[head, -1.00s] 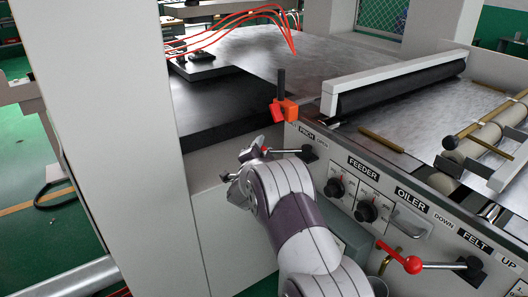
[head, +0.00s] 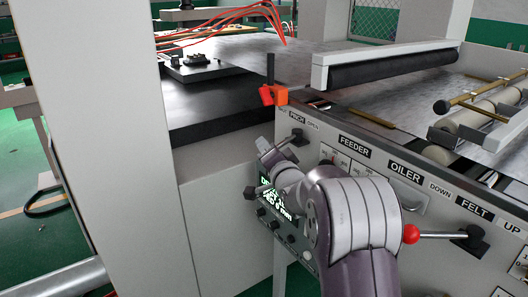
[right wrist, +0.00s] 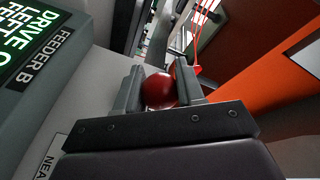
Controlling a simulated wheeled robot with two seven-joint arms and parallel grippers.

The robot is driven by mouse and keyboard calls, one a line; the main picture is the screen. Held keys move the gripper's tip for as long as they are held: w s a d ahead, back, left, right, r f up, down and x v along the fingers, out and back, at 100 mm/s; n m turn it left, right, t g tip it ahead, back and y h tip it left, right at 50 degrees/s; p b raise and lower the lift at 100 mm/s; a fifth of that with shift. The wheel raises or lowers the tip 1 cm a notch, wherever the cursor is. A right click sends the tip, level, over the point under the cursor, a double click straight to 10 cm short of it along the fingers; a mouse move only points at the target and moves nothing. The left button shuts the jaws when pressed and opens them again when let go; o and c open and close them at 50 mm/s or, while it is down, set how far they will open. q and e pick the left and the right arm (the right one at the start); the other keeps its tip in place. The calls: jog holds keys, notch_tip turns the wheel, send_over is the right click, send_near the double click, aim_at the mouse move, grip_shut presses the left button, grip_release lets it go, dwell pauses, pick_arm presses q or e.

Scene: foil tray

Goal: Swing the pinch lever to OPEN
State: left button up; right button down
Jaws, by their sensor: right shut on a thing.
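The pinch lever (head: 297,136) is on the grey machine panel, just below the PINCH and OPEN labels. Its dark pivot shows in the head view, and its short rod slants down to the left toward my right gripper (head: 266,150). The lever's red ball knob (right wrist: 159,91) shows in the right wrist view between the two grey fingers of my right gripper (right wrist: 160,88), which is shut on it. In the head view the knob is hidden by the gripper. My left gripper is not in view.
A display box with green text (head: 274,203) is close beside my right wrist, below the lever. An orange block (head: 272,95) sits on the panel's top edge above. Another red-knobbed lever (head: 411,234) stands out at right, near my right arm. A white column (head: 100,130) is at left.

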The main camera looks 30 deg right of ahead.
jog(key=shift+s+d+f+n+y+p, duration=0.1)
jog(key=shift+s+d+n+y+p, duration=0.1)
jog(key=shift+s+y, duration=0.2)
jog(key=shift+s+d+f+n+y+p, duration=0.1)
jog(key=shift+s+n+y+p, duration=0.1)
jog(key=shift+s+y, duration=0.15)
jog(key=shift+s+d+f+p, duration=0.1)
jog(key=shift+s+d+p, duration=0.2)
jog(key=shift+s, duration=0.2)
jog(key=shift+s+d+p, duration=0.15)
jog(key=shift+s+p, duration=0.1)
jog(key=shift+s, duration=0.2)
dwell(0.3)
